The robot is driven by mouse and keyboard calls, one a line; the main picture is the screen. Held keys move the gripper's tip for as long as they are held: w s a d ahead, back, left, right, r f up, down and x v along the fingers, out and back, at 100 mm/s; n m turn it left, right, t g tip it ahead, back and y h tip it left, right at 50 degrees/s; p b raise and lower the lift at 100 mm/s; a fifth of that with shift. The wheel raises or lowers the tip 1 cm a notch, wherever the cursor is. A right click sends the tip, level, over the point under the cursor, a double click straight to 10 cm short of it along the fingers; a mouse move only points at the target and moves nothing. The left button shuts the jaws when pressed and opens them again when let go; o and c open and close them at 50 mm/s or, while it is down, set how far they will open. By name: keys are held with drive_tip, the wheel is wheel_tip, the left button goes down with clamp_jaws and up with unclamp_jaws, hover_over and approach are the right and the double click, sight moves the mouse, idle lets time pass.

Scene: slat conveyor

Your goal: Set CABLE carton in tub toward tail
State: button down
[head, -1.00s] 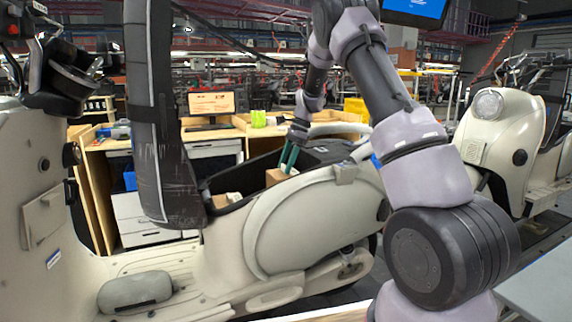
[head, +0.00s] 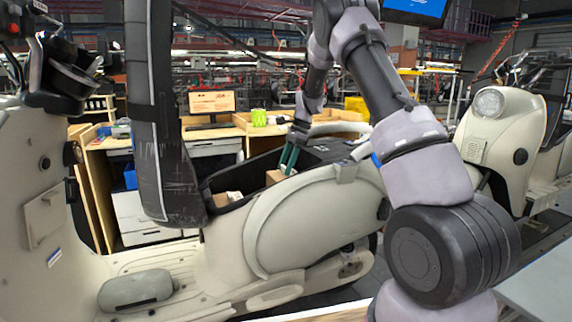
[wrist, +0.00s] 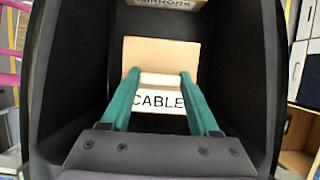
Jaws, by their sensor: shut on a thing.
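The CABLE carton (wrist: 160,52) is a brown box with a white label reading CABLE, between the two green fingers of my gripper (wrist: 160,79) in the wrist view. A pale strip crosses between the fingertips. The carton is within the black walls of the tub (wrist: 232,75); whether its underside touches the floor is hidden. In the head view my gripper (head: 289,158) reaches down into the dark open tub (head: 240,203) of the cream scooter, holding the carton (head: 275,178) near the tub's tail end.
A carton labelled MIRRORS (wrist: 163,3) lies at the far end in the wrist view. A carton (head: 226,198) shows at the tub's front end in the head view. The scooter's black seat or post (head: 160,120) rises in front of that end. Another scooter (head: 500,130) stands at right.

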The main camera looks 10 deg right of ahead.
drive_tip(key=shift+f, duration=0.1)
drive_tip(key=shift+c, duration=0.2)
unclamp_jaws()
drive_tip(key=v, duration=1)
drive_tip(key=shift+d+r, duration=0.2)
drive_tip(key=shift+r, duration=0.2)
